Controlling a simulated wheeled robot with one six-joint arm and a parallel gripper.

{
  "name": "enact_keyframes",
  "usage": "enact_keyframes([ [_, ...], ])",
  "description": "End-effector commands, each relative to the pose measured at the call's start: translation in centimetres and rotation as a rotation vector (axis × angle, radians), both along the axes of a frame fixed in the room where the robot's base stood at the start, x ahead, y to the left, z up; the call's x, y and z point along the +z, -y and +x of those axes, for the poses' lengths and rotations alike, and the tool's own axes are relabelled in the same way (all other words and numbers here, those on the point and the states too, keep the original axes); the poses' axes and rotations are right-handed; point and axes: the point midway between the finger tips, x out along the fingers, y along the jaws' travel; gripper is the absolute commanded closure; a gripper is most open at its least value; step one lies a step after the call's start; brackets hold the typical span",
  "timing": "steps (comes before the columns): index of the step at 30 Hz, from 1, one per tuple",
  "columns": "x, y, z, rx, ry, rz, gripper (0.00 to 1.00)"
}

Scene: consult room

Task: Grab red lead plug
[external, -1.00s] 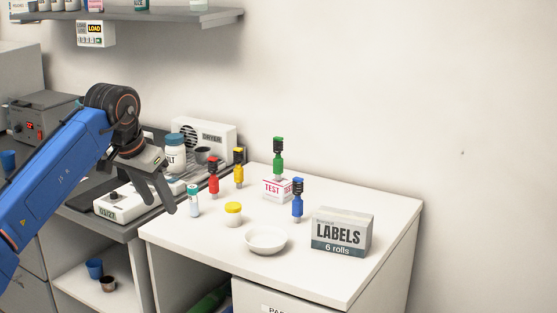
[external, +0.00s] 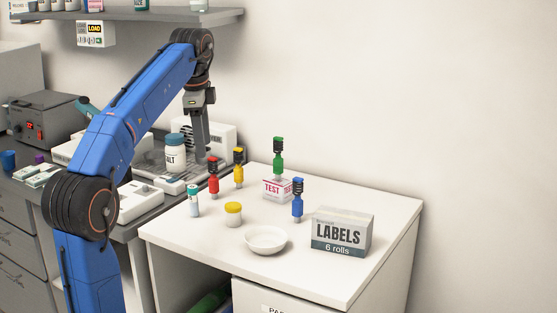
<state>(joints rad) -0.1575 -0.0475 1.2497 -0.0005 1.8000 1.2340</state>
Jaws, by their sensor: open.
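The red lead plug (external: 213,178) stands upright on the white counter, near its left back edge, with a dark top and a grey tip below. My gripper (external: 200,150) points down above and a little left of the red plug in the picture, apart from it and holding nothing. Its fingers are seen nearly edge-on. A yellow plug (external: 238,168) stands just right of the red one. A green plug (external: 278,158) stands on a small TEST box, and a blue plug (external: 297,200) stands farther right.
A teal-capped vial (external: 193,201) and a yellow-lidded jar (external: 233,214) stand in front of the red plug. A white bowl (external: 265,240) and a LABELS box (external: 341,233) are nearer the front.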

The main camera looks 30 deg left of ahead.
Motion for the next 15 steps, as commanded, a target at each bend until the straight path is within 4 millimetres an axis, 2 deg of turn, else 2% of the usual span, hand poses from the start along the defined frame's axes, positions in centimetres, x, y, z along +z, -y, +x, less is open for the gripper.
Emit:
enact_keyframes([
  [1, -0.4, -0.8, 1.7, -0.047, -0.018, 0.004, 0.54],
  [6, -1.6, -3.0, 6.2, -0.234, -0.065, 0.018, 0.54],
  [15, -3.3, -5.5, 10.4, -0.426, -0.113, 0.021, 0.54],
])
